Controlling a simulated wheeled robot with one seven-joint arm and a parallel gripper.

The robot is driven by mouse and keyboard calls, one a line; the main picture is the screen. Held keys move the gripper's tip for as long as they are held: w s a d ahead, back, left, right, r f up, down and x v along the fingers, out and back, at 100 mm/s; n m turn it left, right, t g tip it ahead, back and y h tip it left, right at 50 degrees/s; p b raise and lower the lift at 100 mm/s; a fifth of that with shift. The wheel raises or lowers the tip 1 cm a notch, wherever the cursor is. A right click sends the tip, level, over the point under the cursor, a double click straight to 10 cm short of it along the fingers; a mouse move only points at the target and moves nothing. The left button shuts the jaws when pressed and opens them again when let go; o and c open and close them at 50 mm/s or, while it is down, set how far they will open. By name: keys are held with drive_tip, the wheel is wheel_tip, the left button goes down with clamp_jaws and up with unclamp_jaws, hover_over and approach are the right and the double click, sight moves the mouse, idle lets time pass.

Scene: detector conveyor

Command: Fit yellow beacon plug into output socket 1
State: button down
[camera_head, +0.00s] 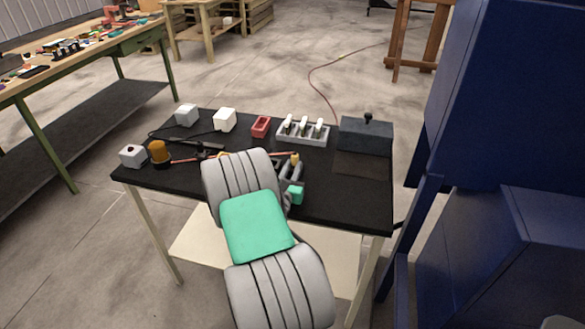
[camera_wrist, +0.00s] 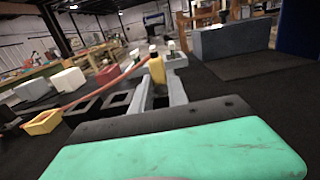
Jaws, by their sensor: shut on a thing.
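The yellow beacon plug (camera_wrist: 157,68) is between the two grey fingers of my gripper (camera_wrist: 161,80), which is shut on it; a red cable (camera_wrist: 105,84) runs from it to the left. In the head view the plug (camera_head: 295,158) shows at the fingertips of my gripper (camera_head: 291,169), above the right half of the black table. In the wrist view a yellow-rimmed socket (camera_wrist: 43,123) and two black sockets stand in a row left of my fingers. The plug is apart from them. In the head view my arm mostly hides this row. An orange beacon (camera_head: 158,152) stands at the table's left.
A grey holder (camera_head: 302,140) with several white-topped plugs stands behind my gripper. A red box (camera_head: 261,127), white cubes (camera_head: 224,120) and a dark grey box (camera_head: 366,137) line the back. A blue cabinet (camera_head: 500,120) rises at the right. The table's front right is clear.

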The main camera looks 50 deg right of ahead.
drive_tip(key=shift+f, duration=0.3)
drive_tip(key=shift+r+p, duration=1)
drive_tip(key=shift+r, duration=0.15)
drive_tip(key=shift+p, duration=0.4)
idle(0.7)
drive_tip(key=shift+f+b, duration=0.85)
drive_tip(key=shift+f, duration=0.25)
drive_tip(key=c, duration=1.2)
unclamp_jaws()
drive_tip(key=b+v, duration=0.1)
drive_tip(key=v, duration=0.6)
drive_tip(key=shift+s+a+f+b, duration=0.1)
drive_tip(key=shift+a+b, duration=0.2)
drive_tip(key=shift+s+a, duration=0.1)
